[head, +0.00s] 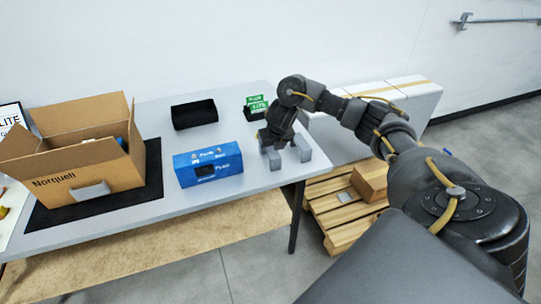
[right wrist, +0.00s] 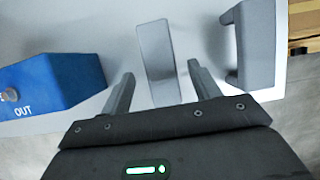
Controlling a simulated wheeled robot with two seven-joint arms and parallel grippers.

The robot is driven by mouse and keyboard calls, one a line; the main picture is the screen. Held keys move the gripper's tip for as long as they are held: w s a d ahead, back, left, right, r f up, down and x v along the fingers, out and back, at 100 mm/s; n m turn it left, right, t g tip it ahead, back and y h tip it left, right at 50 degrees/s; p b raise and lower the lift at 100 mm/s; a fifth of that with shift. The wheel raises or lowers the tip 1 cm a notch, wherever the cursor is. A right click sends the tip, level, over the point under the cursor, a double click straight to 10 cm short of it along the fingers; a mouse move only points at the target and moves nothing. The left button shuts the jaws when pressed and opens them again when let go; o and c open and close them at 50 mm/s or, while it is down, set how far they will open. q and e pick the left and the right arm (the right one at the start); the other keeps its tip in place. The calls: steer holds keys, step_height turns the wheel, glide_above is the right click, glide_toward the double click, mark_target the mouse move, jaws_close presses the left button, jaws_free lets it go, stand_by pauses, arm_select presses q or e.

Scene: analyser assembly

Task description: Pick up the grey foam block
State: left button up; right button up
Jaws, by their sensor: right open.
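A plain grey block (right wrist: 156,52), which looks like the grey foam block, stands between and just beyond my right fingertips in the right wrist view. In the head view the grey block (head: 273,160) is at the table's right end, partly hidden by my gripper. My right gripper (right wrist: 161,72) is open and empty, with one finger on each side of the block's near end; I cannot tell whether they touch it. In the head view my right gripper (head: 274,143) points down over the table. My left gripper is not in view.
A grey U-shaped piece (right wrist: 236,45) stands close right of the block, near the table edge. A blue box (head: 208,166) is to the left. A black tray (head: 194,115), green-labelled items (head: 257,104) and an open carton (head: 85,180) share the table (head: 160,205). A pallet (head: 325,205) lies beyond its right edge.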

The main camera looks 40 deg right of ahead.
mark_target(272, 150)
steer(key=x, duration=0.4)
steer(key=shift+d+f, duration=0.15)
steer(key=c, duration=1.1)
